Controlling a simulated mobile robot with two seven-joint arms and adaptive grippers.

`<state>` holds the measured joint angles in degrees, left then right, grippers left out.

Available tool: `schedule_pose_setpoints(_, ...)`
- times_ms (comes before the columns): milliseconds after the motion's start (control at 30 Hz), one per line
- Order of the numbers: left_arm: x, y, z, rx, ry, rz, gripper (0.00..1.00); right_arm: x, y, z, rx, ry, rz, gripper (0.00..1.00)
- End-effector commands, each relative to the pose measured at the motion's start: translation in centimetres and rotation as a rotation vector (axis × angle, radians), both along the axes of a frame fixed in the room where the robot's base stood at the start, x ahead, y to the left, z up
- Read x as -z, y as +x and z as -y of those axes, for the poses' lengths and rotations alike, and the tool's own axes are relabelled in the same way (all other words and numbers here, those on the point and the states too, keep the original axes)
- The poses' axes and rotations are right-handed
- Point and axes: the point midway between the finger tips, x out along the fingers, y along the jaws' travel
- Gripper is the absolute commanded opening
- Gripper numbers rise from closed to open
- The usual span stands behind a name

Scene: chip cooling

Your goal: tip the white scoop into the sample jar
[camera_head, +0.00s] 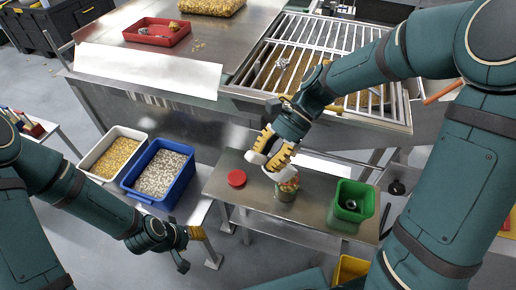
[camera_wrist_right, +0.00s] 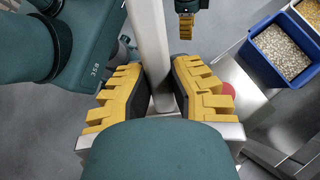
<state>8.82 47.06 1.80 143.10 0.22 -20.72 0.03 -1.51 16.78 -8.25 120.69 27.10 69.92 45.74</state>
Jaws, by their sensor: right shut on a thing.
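My right gripper (camera_head: 273,150) is shut on the white scoop (camera_head: 278,174). In the right wrist view, the pale bar of the scoop (camera_wrist_right: 153,60) runs between the yellow finger pads (camera_wrist_right: 162,95). In the head view the scoop is just above the sample jar (camera_head: 286,192), low over its mouth; I cannot tell whether they touch. The jar stands on the steel bench, with orange and greenish colour at its top. The scoop's contents are hidden. My left gripper (camera_head: 190,236) hangs at lower left, away from the jar; its finger opening is unclear.
A red lid (camera_head: 236,178) lies left of the jar on the bench (camera_head: 225,200). A green bin (camera_head: 351,203) stands to the right. A white bin (camera_head: 97,170) and a blue bin (camera_head: 128,181) of granules stand left. A slatted grate (camera_head: 340,50) is behind.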

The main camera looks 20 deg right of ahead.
Motion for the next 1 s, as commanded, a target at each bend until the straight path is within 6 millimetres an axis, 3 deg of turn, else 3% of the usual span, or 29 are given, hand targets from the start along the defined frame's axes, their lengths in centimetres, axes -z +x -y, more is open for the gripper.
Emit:
schedule_pose_setpoints(267,-1.2,0.1,-0.1,-0.002,-0.001,0.002,0.47,0.1,0.0,0.5,-0.008,-0.052,0.029,0.00)
schedule_pose_setpoints(600,-0.9,0.1,-0.1,-0.002,-0.001,0.003,0.47,0.6,-1.1,-1.7,-0.016,-0.316,0.166,0.00)
schedule_pose_setpoints(900,-4.2,0.2,-0.1,0.003,-0.002,0.003,0.47,-0.1,-1.3,-2.2,-0.012,-0.486,0.241,0.00)
schedule_pose_setpoints(1000,-3.8,0.2,-0.1,0.003,-0.002,0.002,0.47,0.2,-1.5,-2.4,-0.014,-0.551,0.274,0.00)
